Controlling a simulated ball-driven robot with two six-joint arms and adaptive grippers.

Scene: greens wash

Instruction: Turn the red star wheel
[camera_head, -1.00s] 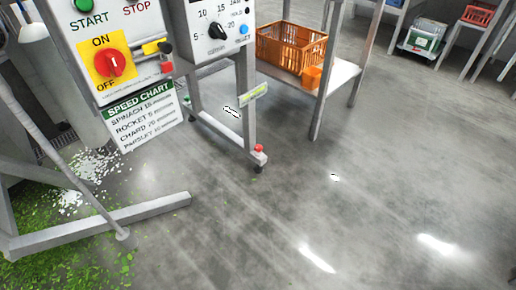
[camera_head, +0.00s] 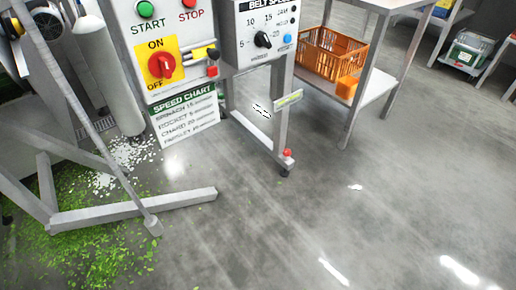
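No red thing with a clear star wheel shape shows. A red rotary switch (camera_head: 162,66) sits on a yellow plate marked ON and OFF, on the white control panel at the upper left. Its pointer stands near upright, towards ON. A small red knob (camera_head: 288,153) is low on the foot of the grey stand. A green START button (camera_head: 145,10) and a red STOP button (camera_head: 190,3) are at the top of the panel. Neither of my grippers is in view.
The grey floor (camera_head: 300,220) is clear at centre and right.

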